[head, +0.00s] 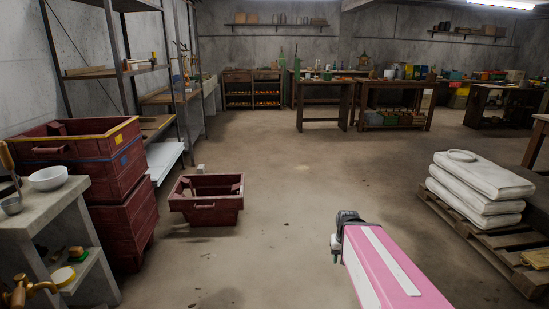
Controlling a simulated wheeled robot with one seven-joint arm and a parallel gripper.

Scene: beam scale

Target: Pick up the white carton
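I cannot make out a white carton with certainty. A small whitish block (201,169) stands on the floor just behind the low red crate, too small to identify. My gripper (336,249) is at the end of my pink arm at lower centre, over the bare floor and well apart from the block. Its fingers are small and partly hidden, so I cannot tell whether they are open or shut.
A low red crate (207,209) sits on the floor left of centre. Stacked red crates (124,190) and a stone washstand (25,226) stand at left. White sacks (461,190) lie on a pallet (437,205) at right. The middle floor is clear; workbenches (395,84) stand behind.

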